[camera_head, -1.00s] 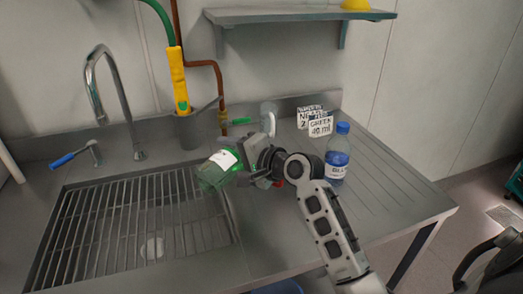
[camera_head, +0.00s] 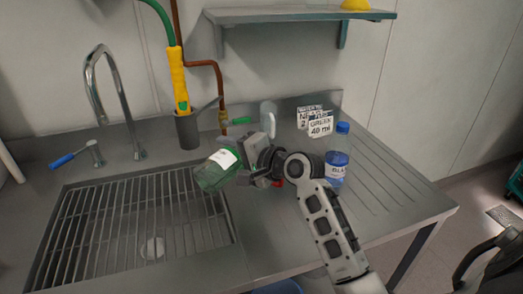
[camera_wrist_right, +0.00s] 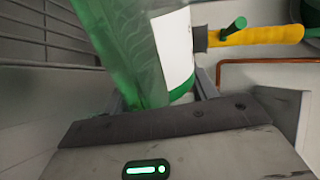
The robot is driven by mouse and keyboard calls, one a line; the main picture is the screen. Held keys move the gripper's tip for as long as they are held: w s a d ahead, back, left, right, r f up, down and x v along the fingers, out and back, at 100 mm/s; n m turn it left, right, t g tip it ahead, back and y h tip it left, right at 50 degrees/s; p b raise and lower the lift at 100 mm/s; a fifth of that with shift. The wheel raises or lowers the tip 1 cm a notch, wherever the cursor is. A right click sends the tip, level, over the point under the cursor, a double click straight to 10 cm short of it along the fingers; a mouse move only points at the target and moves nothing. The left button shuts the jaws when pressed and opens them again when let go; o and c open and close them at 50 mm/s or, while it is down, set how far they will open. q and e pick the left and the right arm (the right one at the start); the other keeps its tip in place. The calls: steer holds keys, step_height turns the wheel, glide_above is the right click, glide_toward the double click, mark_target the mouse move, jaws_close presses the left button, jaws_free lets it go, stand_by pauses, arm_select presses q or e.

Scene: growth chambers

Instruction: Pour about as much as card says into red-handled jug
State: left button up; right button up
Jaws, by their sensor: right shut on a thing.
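My right gripper (camera_head: 250,165) is shut on a green bottle (camera_head: 209,177) with a white label, held tilted over the right edge of the sink grid. The bottle (camera_wrist_right: 125,45) fills the upper middle of the right wrist view, between the fingers. A small red part (camera_head: 278,183) shows under my gripper; it may be the jug's handle, but the jug itself is hidden or unclear. The front card (camera_head: 320,124) reads "GREEN 40 ml"; a second card (camera_head: 304,112) behind it is partly covered. My left gripper is not in view.
A blue-capped bottle (camera_head: 337,160) stands right of my right wrist. The sink grid (camera_head: 110,240) lies left, with a tap (camera_head: 135,120) behind. The ribbed drainboard (camera_head: 395,195) is clear at right.

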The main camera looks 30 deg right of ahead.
step_height(320, 180, down, 3)
steer(key=n+h+b, duration=0.1)
steer(key=n+b, duration=0.1)
steer(key=b, duration=0.1)
steer(key=shift+t, duration=0.3)
steer(key=shift+d+r+n+p, duration=0.1)
steer(key=shift+r+n+p, duration=0.3)
steer(key=shift+r, duration=0.2)
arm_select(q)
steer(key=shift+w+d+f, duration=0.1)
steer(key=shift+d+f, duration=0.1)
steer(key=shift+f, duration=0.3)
arm_select(e)
steer(key=shift+w+d+r+n, duration=0.1)
steer(key=shift+n, duration=0.4)
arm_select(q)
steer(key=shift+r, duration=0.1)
arm_select(e)
steer(key=shift+r, duration=0.1)
